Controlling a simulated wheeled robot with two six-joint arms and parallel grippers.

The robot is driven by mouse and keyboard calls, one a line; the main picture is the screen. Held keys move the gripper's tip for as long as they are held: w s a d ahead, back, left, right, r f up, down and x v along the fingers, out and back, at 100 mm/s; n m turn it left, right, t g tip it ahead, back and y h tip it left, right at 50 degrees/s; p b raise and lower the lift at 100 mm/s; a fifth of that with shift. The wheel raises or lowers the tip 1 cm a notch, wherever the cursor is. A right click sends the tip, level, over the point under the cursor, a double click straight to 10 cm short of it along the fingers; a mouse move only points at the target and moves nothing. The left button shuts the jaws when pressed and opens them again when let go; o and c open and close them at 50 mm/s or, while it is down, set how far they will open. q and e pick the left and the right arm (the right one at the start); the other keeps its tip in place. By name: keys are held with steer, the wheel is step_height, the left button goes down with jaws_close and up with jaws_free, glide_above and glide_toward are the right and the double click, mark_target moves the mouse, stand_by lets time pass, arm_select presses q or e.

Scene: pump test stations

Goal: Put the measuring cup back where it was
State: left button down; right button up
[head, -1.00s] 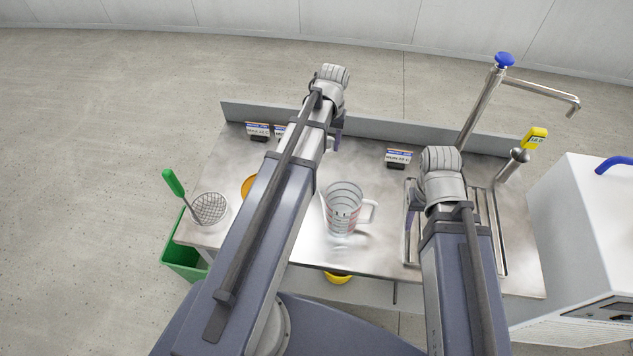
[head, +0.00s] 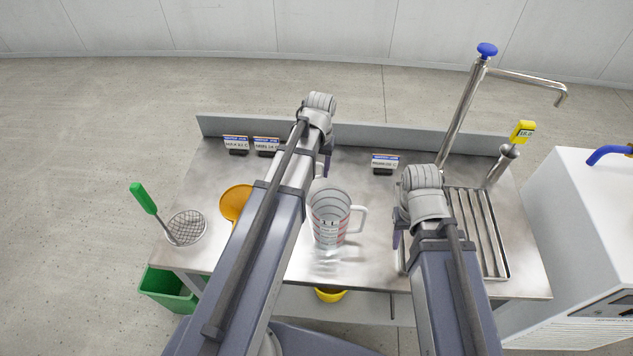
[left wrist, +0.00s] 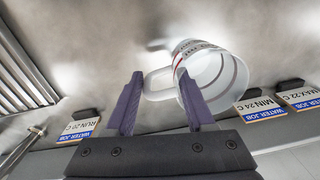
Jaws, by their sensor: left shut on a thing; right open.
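The measuring cup (head: 329,217), clear with red and dark markings, is upright over the middle of the steel bench, its handle to the right. It also shows in the left wrist view (left wrist: 228,78), where its handle lies between the fingertips of my left gripper (left wrist: 160,80), which is shut on it. In the head view my left gripper (head: 325,165) is just behind the cup, mostly hidden by my arm. I cannot tell whether the cup's base touches the bench. My right gripper (head: 399,243) is open beside the drain rack, its fingers largely hidden.
Label stands (head: 236,145) (head: 266,147) (head: 384,164) line the back. The drain rack (head: 497,245), tap (head: 458,118) and yellow-topped probe (head: 522,132) are at right.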

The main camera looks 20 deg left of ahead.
arm_select(q)
steer(key=shift+f+b, duration=1.9)
steer(key=shift+b, duration=0.05)
arm_select(e)
steer(key=shift+f, duration=1.9)
arm_select(q)
steer(key=shift+r, duration=0.1)
arm_select(e)
steer(key=shift+r, duration=0.15)
arm_select(q)
steer(key=shift+c, duration=1.2)
jaws_free()
step_height(320, 180, up, 12)
steer(key=p, duration=1.2)
steer(key=shift+d, duration=0.2)
arm_select(e)
step_height(320, 180, up, 12)
